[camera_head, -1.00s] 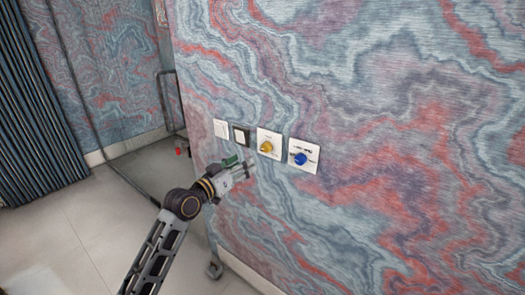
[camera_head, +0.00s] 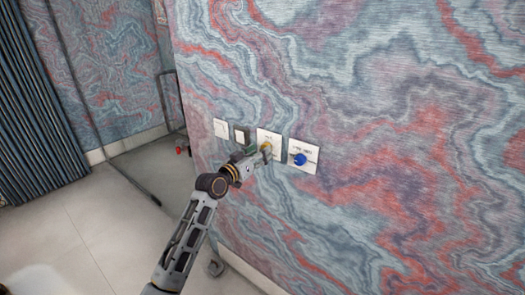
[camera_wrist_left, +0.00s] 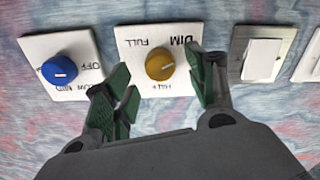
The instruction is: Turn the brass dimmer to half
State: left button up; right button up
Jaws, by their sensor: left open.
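The brass dimmer (camera_wrist_left: 160,66) is a round gold knob on a white plate (camera_wrist_left: 132,37) marked DIM, FULL and what looks like HALF. The plate appears upside down in the left wrist view. In the head view the brass dimmer (camera_head: 266,146) is partly covered by my left gripper (camera_head: 264,155). In the left wrist view my left gripper (camera_wrist_left: 165,95) is open, with one green-padded finger on each side of the knob. I see a gap at the left finger; I cannot tell whether the right finger touches. My right gripper is in neither view.
A blue knob (camera_head: 300,159) on a white plate sits just right of the dimmer. A dark-framed switch (camera_head: 241,136) and a white switch (camera_head: 221,128) sit to its left. The patterned wall is otherwise flat and clear. A blue curtain (camera_head: 35,110) hangs far left.

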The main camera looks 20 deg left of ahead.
pick_arm(q)
jog(key=shift+x, duration=1.15)
jog(key=c, duration=1)
jog(key=shift+c, duration=0.2)
